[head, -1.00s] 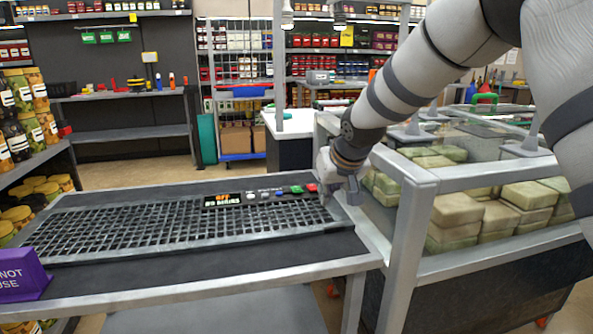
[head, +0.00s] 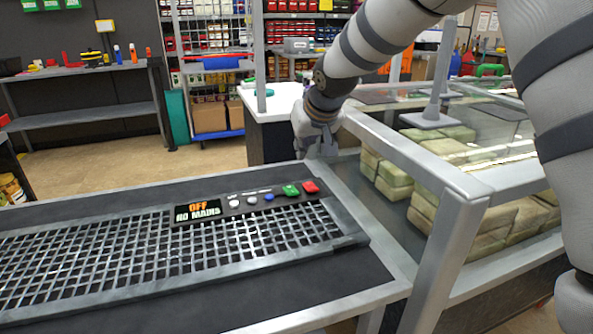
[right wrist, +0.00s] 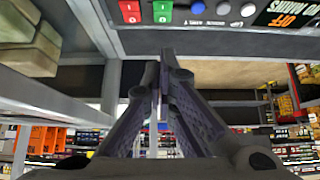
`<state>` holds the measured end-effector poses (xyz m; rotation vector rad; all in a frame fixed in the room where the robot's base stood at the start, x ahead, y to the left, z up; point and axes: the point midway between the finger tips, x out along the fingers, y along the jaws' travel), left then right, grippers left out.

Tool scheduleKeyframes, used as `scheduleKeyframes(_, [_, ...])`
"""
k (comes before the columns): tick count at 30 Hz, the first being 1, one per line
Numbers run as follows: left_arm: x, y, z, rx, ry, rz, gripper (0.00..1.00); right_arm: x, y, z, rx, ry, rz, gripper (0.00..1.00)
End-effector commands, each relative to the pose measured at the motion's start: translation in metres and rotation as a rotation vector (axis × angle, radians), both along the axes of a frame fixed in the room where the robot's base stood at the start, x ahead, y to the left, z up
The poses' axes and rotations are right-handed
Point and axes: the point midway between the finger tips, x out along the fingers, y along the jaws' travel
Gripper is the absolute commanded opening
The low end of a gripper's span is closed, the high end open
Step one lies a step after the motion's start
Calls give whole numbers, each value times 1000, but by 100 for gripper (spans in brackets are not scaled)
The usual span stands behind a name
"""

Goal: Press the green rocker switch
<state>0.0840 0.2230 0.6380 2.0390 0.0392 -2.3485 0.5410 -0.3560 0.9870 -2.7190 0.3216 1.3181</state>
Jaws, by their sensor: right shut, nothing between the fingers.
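The green rocker switch (head: 291,190) sits on the dark control strip at the back of the bench. It also shows at the top of the right wrist view (right wrist: 162,12). A red switch (head: 310,187) is just right of it. A display (head: 197,212) at the strip's left end reads "OFF NO MAINS". My right gripper (head: 307,155) points down, shut and empty, behind and above the switches at the bench's back right corner. It is apart from the green switch. Its fingertips (right wrist: 162,58) come together below the switches in the right wrist view. My left gripper is not in view.
A metal grid (head: 140,250) covers the bench top. White and blue buttons (head: 268,197) lie left of the green switch. A glass-walled case (head: 455,195) with stacked blocks stands close on the right. Open floor (head: 220,155) lies behind the bench.

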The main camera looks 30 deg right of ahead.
Motion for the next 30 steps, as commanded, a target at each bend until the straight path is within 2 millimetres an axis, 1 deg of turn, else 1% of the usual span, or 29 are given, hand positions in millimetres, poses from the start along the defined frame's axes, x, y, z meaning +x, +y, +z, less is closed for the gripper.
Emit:
scheduleKeyframes(1, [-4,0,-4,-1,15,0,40,4,-1,-12,0,10,0,0])
scheduleKeyframes(6, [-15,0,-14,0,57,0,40,25,-6,-45,2,17,0,0])
scheduleKeyframes(14, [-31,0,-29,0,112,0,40,59,-15,-88,1,14,-2,0])
scheduleKeyframes(16, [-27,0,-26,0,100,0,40,54,-13,-95,0,10,0,0])
scheduleKeyframes(21, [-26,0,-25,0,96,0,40,53,-13,-111,-1,3,0,0])
scheduleKeyframes(24, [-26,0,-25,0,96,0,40,52,-12,-115,0,2,0,0])
scheduleKeyframes(30, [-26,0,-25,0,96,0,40,52,-12,-116,1,3,0,0])
